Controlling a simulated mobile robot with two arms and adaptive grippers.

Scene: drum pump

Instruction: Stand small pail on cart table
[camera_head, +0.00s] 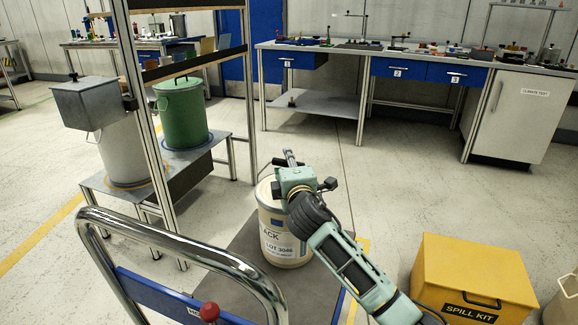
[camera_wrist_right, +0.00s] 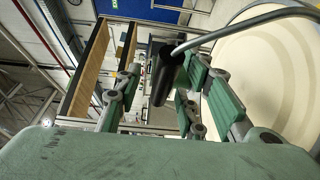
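The small pail (camera_head: 286,245) is a cream bucket with a printed label. It stands upright on the dark grey deck (camera_head: 235,262), which seems to belong to the cart with the chrome handle. My right gripper (camera_head: 289,165) is at the top of the pail and partly hides its lid. In the right wrist view, the pale lid (camera_wrist_right: 270,85) fills the right side. The wire handle's black grip (camera_wrist_right: 164,76) lies between the spread fingers, with gaps showing beside it. My left gripper is not in view.
The chrome push handle (camera_head: 185,238) and blue panel stand at the front left. A shelf frame with a green drum (camera_head: 181,115) and a grey drum (camera_head: 124,152) is at left. A yellow spill kit box (camera_head: 472,270) sits right. A workbench (camera_head: 420,58) lines the back; floor before it is clear.

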